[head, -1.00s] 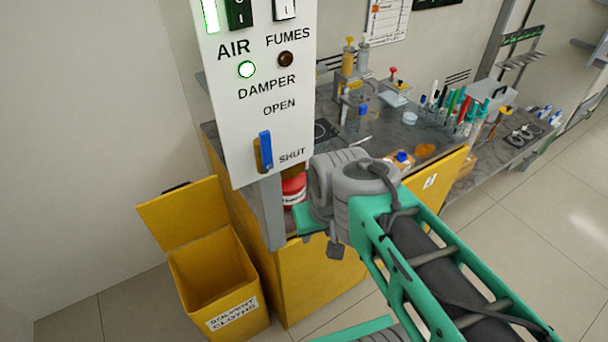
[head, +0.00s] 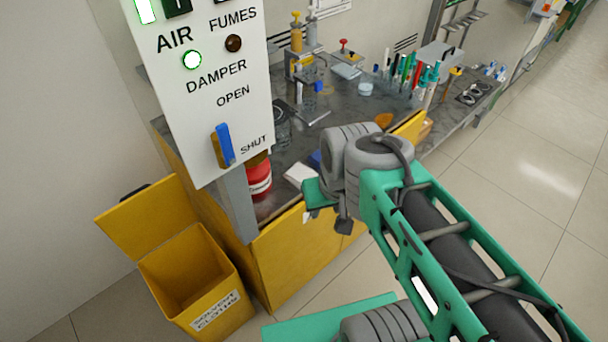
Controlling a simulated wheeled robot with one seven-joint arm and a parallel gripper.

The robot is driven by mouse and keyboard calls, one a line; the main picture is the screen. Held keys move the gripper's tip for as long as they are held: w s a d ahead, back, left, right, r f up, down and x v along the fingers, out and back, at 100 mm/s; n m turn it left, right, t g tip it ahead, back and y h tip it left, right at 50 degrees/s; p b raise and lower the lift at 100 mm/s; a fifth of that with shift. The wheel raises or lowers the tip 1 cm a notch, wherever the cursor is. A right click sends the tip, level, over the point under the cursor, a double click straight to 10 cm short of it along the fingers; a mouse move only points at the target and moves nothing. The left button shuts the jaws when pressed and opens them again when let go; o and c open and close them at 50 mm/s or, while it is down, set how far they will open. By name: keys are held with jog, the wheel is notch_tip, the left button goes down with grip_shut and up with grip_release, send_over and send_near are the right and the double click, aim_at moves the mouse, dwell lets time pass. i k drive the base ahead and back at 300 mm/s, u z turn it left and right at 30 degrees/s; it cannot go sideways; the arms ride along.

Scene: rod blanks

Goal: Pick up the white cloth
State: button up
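A small white flat thing (head: 299,173), which looks like the white cloth, lies on the grey worktop just right of a red container. Part of it is hidden behind my arm. My gripper (head: 309,214) is at the end of my green and grey arm, in front of the bench edge and close to the white thing, seemingly apart from it. Its fingers are small and mostly hidden by my wrist, so I cannot see whether they are open or shut.
A control panel (head: 203,85) with a blue damper lever (head: 224,144) stands at the left. A red container (head: 259,178) sits behind its post. An open yellow solvent-cloths bin (head: 203,305) stands on the floor. Bottles and tools crowd the worktop's back; the floor at right is clear.

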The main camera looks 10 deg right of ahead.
aim_at(298, 172)
jog(key=u, duration=3.95)
jog(key=k, duration=1.3)
jog(key=z, duration=1.4)
